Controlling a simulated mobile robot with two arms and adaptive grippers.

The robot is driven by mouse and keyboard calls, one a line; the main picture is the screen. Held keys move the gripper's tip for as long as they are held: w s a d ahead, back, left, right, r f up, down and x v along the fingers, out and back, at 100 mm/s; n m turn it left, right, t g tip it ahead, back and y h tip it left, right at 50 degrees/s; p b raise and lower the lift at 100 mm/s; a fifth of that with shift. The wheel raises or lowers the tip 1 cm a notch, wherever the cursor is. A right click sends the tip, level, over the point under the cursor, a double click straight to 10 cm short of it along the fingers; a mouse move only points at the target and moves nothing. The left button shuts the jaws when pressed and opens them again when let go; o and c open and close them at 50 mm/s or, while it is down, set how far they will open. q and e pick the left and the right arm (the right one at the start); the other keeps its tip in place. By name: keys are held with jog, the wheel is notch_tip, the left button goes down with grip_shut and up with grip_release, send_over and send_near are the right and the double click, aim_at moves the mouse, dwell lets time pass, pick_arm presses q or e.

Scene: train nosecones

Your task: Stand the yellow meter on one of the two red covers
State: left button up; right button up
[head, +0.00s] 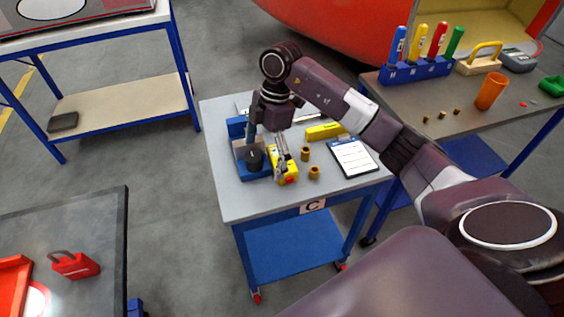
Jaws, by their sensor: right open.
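The yellow meter (290,167), with red and dark details, is on the grey top of the cart marked C, beside a blue fixture. My right gripper (281,150) points down at the meter; its fingers are open and overlap the meter's upper end. I cannot tell whether they touch it. A red piece with a white disc (38,297) is cut off at the lower left edge, and a dark red piece with a white oval (22,20) is cut off at the top left; these may be the two covers. My left gripper is out of view.
The cart top (235,202) also holds the blue fixture (258,172), a yellow bar (325,131), two brass bushings (305,154) and a clipboard (352,158). A red padlock-shaped object (75,264) lies on the dark table (105,225). A tool bench (440,95) stands right.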

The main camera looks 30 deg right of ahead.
jog(key=d+m+h, duration=0.1)
jog(key=d, duration=0.1)
jog(key=d+r+m, duration=0.1)
jog(key=d, duration=0.2)
jog(key=w+d+r+h, duration=0.1)
jog(key=d, duration=0.1)
jog(key=shift+w+d+r+m+h, duration=0.1)
jog(key=shift+d+r+m+h, duration=0.05)
jog(key=shift+d+m+h, duration=0.2)
jog(key=f+p, duration=0.1)
jog(key=f, duration=0.1)
jog(key=f+p, duration=0.1)
jog(key=f, duration=0.1)
jog(key=a+f+p, duration=0.1)
jog(key=f, duration=0.1)
jog(key=shift+w+f, duration=0.15)
jog(key=shift+f, duration=0.65)
jog(key=c, duration=1.5)
